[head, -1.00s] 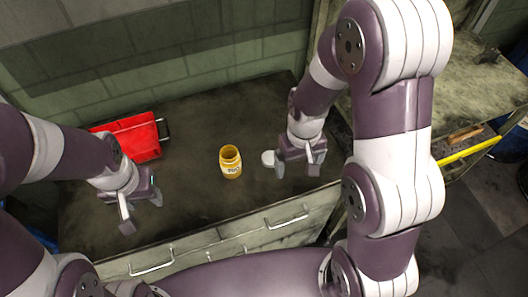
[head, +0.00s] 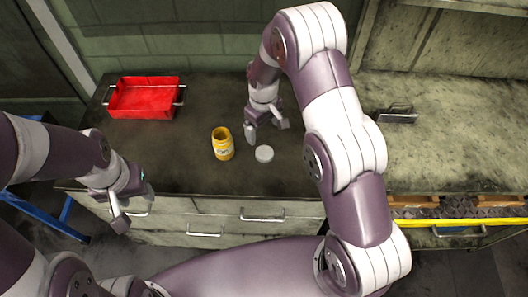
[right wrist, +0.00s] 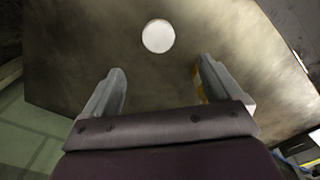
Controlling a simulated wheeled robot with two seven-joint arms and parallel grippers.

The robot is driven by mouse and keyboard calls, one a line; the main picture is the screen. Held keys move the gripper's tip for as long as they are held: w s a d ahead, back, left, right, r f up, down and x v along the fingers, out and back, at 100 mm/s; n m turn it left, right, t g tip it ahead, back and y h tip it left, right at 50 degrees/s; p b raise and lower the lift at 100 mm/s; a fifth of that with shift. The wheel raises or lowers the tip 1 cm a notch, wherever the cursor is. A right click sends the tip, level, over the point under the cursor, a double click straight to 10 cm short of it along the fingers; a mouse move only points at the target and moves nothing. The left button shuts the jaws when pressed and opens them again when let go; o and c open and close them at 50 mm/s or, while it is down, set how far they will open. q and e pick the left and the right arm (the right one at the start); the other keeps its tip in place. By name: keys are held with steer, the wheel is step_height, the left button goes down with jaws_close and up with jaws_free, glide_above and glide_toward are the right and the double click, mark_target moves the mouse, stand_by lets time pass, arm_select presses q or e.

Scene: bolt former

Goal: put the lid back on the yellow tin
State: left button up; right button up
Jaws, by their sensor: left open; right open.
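The yellow tin (head: 223,144) stands upright and open-topped on the dark bench, with a pale label on its side. The white round lid (head: 264,153) lies flat on the bench just right of the tin. It also shows in the right wrist view (right wrist: 158,36), beyond the fingertips. My right gripper (head: 266,133) is open and empty above the bench, behind the lid and apart from it. In the right wrist view a sliver of yellow (right wrist: 198,84) shows behind one finger. My left gripper (head: 131,207) is open and empty at the bench's front edge, left of the tin.
A red tray (head: 145,100) with metal handles sits at the back left of the bench. A dark metal object (head: 397,115) lies on the bench at right. Drawers with handles (head: 262,216) are below the front edge. The bench around the lid is clear.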

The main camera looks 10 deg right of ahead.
steer(key=p, duration=0.2)
glide_above(264, 153)
step_height(264, 153, down, 6)
steer(key=shift+r, duration=0.1)
steer(key=shift+w+a+f, duration=0.1)
steer(key=shift+f, duration=0.65)
steer(key=f+p, duration=0.1)
steer(key=f, duration=0.1)
steer(key=f+p, duration=0.1)
steer(key=f, duration=0.1)
steer(key=shift+d, duration=0.2)
steer(key=shift+f, duration=0.4)
